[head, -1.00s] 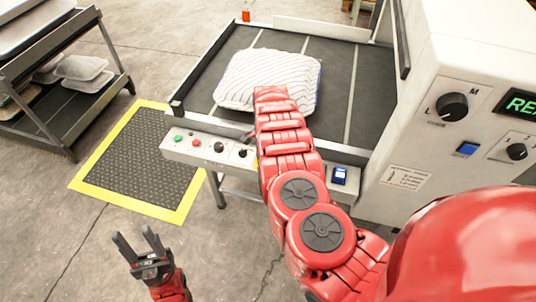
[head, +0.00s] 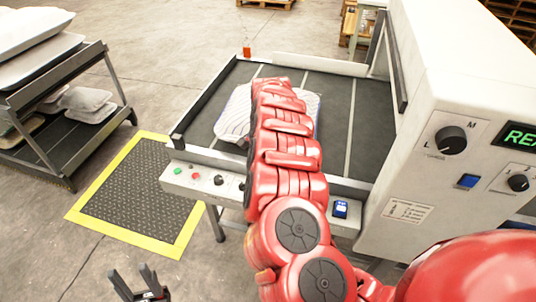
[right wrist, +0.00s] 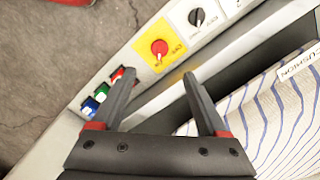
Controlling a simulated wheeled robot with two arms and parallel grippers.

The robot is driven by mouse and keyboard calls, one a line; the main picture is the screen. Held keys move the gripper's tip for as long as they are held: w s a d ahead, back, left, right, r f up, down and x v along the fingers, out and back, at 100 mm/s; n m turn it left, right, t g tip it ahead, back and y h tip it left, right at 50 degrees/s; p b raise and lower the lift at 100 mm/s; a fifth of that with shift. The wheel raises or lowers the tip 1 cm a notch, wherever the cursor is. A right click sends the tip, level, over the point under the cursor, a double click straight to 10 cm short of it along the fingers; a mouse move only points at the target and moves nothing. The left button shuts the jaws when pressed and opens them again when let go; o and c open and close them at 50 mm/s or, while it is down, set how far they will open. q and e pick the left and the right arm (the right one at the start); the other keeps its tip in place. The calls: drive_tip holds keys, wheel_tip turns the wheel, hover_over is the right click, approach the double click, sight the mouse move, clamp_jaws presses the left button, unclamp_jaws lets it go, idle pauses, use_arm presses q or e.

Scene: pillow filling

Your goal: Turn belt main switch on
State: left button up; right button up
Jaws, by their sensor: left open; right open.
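In the right wrist view, a red rotary knob (right wrist: 159,47) sits on a yellow plate on the belt's control panel. I take it to be the belt main switch, but its lettering is too small to read. My right gripper (right wrist: 158,76) is open and empty, its fingertips pointing at the knob and apparently apart from it. In the head view, the red knob and right gripper are hidden behind my right arm. The panel (head: 175,181) runs along the belt's front edge. My left gripper (head: 134,275) is open and empty at the bottom left, away from the panel.
A black knob (right wrist: 196,17) on a white plate is beside the red one; small coloured buttons (right wrist: 101,94) are on its other side. A striped pillow (head: 231,118) lies on the belt (head: 375,112). The machine housing (head: 385,225) stands right, a rack (head: 60,165) left.

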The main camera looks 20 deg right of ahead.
drive_tip(key=shift+r, duration=2.4)
